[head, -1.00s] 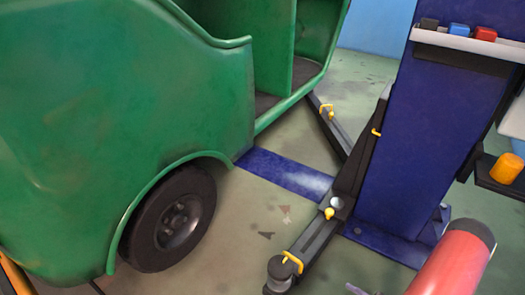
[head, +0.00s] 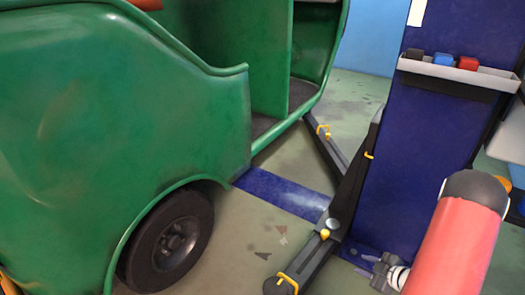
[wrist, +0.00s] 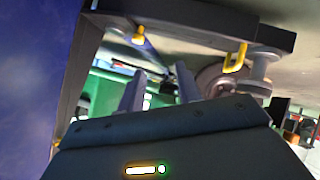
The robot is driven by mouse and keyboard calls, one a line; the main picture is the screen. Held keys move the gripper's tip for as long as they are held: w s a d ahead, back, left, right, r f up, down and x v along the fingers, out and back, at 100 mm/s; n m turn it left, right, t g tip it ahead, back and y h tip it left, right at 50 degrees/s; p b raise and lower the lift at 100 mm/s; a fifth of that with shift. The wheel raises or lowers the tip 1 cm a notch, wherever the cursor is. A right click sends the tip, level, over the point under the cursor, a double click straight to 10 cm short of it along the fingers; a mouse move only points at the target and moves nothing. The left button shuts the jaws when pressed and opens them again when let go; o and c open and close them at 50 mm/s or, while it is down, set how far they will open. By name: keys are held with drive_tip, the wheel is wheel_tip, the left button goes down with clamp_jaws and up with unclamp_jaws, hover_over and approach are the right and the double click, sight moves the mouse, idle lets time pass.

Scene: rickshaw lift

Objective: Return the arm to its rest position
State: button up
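My red arm section (head: 455,240) shows at the lower right of the head view, in front of the blue lift column (head: 415,150). A small grey part of my arm shows beside it at its lower left. In the wrist view, my gripper (wrist: 160,88) has its two grey fingers apart, with nothing visible between them. A dark lift arm (wrist: 190,28) with yellow handles crosses above the fingers in that view. The blue column also fills the left of the wrist view (wrist: 35,70).
A green rickshaw (head: 110,140) with a black wheel (head: 172,240) stands on the left. Dark lift arms with yellow handles (head: 288,282) reach along the floor between it and the column. A grey tray (head: 460,73) on the column holds small items. Some floor (head: 255,225) is clear.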

drive_tip(key=w+d+r+m+h+p, duration=0.1)
drive_tip(key=w+r+m+h, duration=0.15)
drive_tip(key=r, duration=0.75)
drive_tip(key=w+d+r+m+h+p, duration=0.1)
drive_tip(key=w+r+h+p, duration=0.2)
drive_tip(key=r, duration=0.6)
drive_tip(key=s+a+r+m+h, duration=0.2)
drive_tip(key=r, duration=0.4)
drive_tip(key=s+a+r+m+h, duration=0.1)
drive_tip(key=r+m+h, duration=0.1)
drive_tip(key=r, duration=0.4)
drive_tip(key=s+a+r+m+g+y+p, duration=0.1)
drive_tip(key=s+a+r, duration=0.3)
drive_tip(key=s, duration=0.3)
drive_tip(key=s+a+r+m+g+y+p, duration=0.1)
drive_tip(key=s+a+r+m, duration=0.1)
drive_tip(key=s+a+r, duration=0.2)
drive_tip(key=s+a+r+m+g+y+p, duration=0.1)
drive_tip(key=s+a+r, duration=0.3)
drive_tip(key=s+a, duration=0.4)
drive_tip(key=s+m+p, duration=0.1)
drive_tip(key=s, duration=0.2)
drive_tip(key=shift+a+g, duration=0.15)
drive_tip(key=shift+g, duration=0.15)
drive_tip(key=shift+r+m, duration=0.15)
drive_tip(key=shift+m, duration=0.1)
